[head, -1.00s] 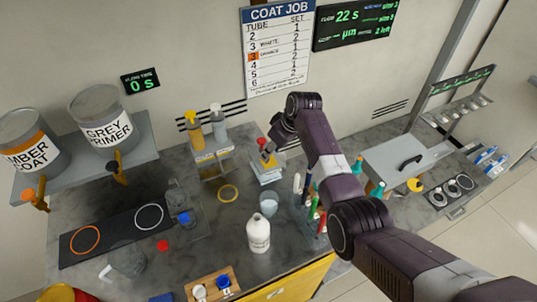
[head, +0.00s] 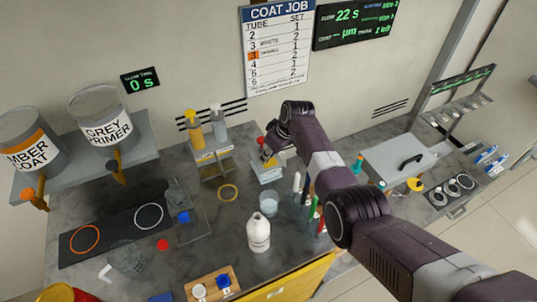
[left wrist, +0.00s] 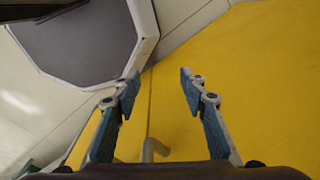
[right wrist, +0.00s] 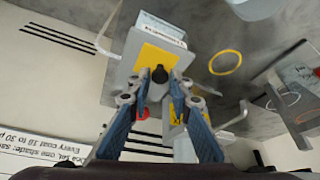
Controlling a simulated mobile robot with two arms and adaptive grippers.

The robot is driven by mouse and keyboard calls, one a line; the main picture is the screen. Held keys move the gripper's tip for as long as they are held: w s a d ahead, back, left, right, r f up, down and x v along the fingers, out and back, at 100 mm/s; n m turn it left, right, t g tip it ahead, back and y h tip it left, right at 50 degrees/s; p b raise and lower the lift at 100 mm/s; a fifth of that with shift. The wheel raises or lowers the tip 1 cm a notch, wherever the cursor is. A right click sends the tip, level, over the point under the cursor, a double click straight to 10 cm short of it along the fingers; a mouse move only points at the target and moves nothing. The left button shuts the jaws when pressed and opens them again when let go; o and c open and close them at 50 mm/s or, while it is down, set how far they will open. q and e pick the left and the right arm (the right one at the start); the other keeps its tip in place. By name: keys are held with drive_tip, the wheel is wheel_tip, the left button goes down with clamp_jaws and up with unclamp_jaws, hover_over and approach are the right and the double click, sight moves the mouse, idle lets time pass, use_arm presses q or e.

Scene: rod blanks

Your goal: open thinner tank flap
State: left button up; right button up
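A small pale box (head: 268,172), which looks like the thinner tank, stands on the bench near the back wall. In the right wrist view a grey box with a yellow panel (right wrist: 155,58) and a black knob (right wrist: 159,74) lies just ahead of my right gripper. My right gripper (right wrist: 158,82) is open, its fingertips on either side of the knob with visible gaps; contact cannot be told. In the head view my right gripper (head: 267,152) is over the box, partly hidden by its wrist. My left gripper (left wrist: 158,80) is open and empty, facing a yellow panel.
A white bottle (head: 258,235), a clear cup (head: 268,203) and a yellow ring (head: 228,193) are in front of the box. A rack with two spray bottles (head: 212,165) stands left of it. Upright coloured tools (head: 315,212) stand to the right, close to my right arm.

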sight(276, 161)
clamp_jaws()
drive_tip(key=shift+w+d+y+b, duration=0.15)
drive_tip(key=shift+d+y+b, duration=0.3)
drive_tip(key=shift+b, duration=0.45)
drive_tip(key=y+b, duration=0.1)
drive_tip(key=b, duration=0.3)
drive_tip(key=d+g+y+b, duration=0.1)
drive_tip(key=y+b, duration=0.1)
drive_tip(key=b, duration=0.2)
drive_tip(key=w+d+m+g+y+b, duration=0.1)
drive_tip(key=y+b, duration=0.1)
drive_tip(key=b, duration=0.2)
drive_tip(key=shift+r, duration=0.2)
drive_tip(key=shift+d+r+y+b, duration=0.15)
drive_tip(key=shift+r+y+b, duration=0.1)
drive_tip(key=shift+b, duration=0.85)
drive_tip(key=o, duration=0.5)
unclamp_jaws()
